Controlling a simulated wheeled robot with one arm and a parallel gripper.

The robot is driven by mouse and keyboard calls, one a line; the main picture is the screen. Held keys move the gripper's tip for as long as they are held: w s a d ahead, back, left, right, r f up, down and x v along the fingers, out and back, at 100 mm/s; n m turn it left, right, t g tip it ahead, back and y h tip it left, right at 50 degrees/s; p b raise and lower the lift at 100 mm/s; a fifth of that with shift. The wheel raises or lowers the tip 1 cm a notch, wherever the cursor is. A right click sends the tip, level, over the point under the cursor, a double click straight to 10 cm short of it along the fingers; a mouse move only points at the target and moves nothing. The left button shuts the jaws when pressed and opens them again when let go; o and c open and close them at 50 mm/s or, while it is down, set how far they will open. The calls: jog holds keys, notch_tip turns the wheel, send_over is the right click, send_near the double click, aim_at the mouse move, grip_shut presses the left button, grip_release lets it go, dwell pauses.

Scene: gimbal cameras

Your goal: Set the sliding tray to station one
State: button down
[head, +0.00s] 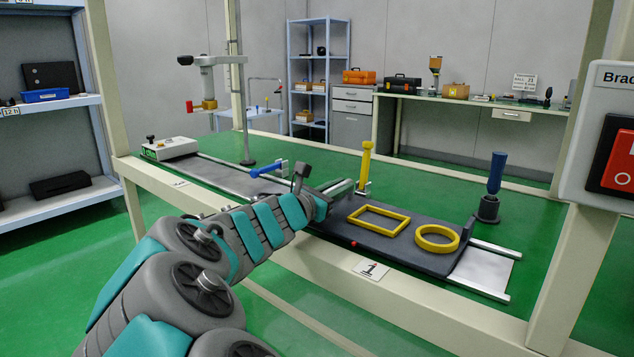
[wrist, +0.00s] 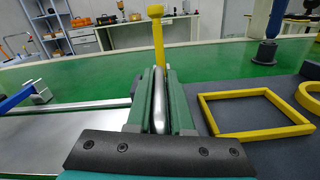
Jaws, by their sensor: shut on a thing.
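The sliding tray (head: 390,242) is a dark grey plate on a metal rail, towards the right end. It bears a yellow rectangular frame (head: 378,219) and a yellow ring (head: 437,238). A red mark (head: 354,244) on its front edge sits just above and left of the white plate marked 1 (head: 371,270). My gripper (head: 340,188) is at the tray's left end. The handle's lower part is hidden by the gripper.
A yellow post (head: 365,165) stands just behind my gripper. A blue-handled post (head: 495,178) stands behind the tray's right end. A blue lever (head: 268,168) is left of the gripper. Bare rail (head: 486,268) shows right of the tray. A red switch box (head: 618,160) is at right.

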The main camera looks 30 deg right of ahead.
aim_at(342, 229)
jog(key=s, duration=0.1)
jog(key=s+d, duration=0.1)
jog(key=s, duration=0.1)
jog(key=s+d, duration=0.1)
jog(key=s, duration=0.1)
jog(key=shift+s+f+b, duration=0.1)
jog(key=shift+s+b, duration=0.15)
jog(key=shift+b, duration=0.05)
jog(key=shift+d, duration=0.1)
jog(key=c, duration=0.8)
grip_release()
jog(key=shift+s, duration=0.1)
jog(key=shift+c, duration=0.2)
jog(key=v, duration=0.6)
jog(key=shift+a, duration=0.45)
jog(key=shift+s+a, duration=0.25)
jog(key=shift+a, duration=0.25)
